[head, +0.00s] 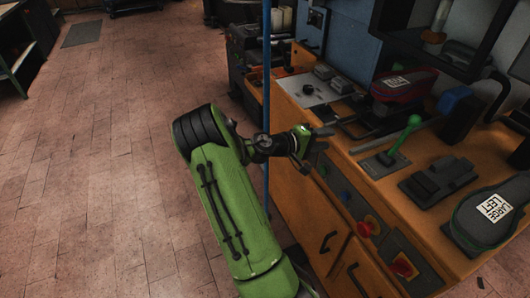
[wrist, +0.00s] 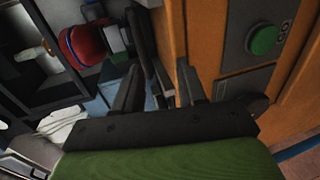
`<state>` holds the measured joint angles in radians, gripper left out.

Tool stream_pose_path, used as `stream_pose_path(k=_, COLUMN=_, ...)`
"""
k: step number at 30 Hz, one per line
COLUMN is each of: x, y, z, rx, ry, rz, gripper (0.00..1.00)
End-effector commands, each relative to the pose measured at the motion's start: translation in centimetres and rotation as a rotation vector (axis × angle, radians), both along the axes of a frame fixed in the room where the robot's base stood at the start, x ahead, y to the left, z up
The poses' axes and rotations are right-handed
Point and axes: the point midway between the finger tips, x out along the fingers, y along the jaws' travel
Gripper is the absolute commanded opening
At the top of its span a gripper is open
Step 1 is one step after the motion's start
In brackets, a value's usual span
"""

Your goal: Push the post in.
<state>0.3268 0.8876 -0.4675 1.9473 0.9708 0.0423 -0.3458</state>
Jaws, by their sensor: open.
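No part is clearly marked as the post. Candidates on the wooden bench (head: 340,150) are a green-topped lever (head: 405,135) standing tilted on a grey plate, and a blue-topped black block (head: 455,100) behind it. My gripper (head: 322,138) is open and empty, held beside the bench's left edge, apart from both. In the wrist view my gripper's two dark fingers (wrist: 160,85) are spread, with the orange bench front to their right. A round green button (wrist: 265,40) on a grey panel shows there too, right of the fingers.
A thin blue upright pole (head: 266,60) stands behind my arm. Red knobs (head: 367,228) project from the bench front. A black shoe-shaped form with a printed tag (head: 495,207) lies at the right. Open tiled floor (head: 100,180) is at the left.

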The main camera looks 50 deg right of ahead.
Motion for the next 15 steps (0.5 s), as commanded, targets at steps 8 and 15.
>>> stream_pose_path(k=8, x=2.9, y=5.6, z=1.3, rx=-0.007, ry=0.001, rz=0.004, gripper=0.4)
stream_pose_path(k=15, x=5.3, y=10.4, z=2.6, rx=-0.01, ry=0.002, rz=0.003, gripper=0.4)
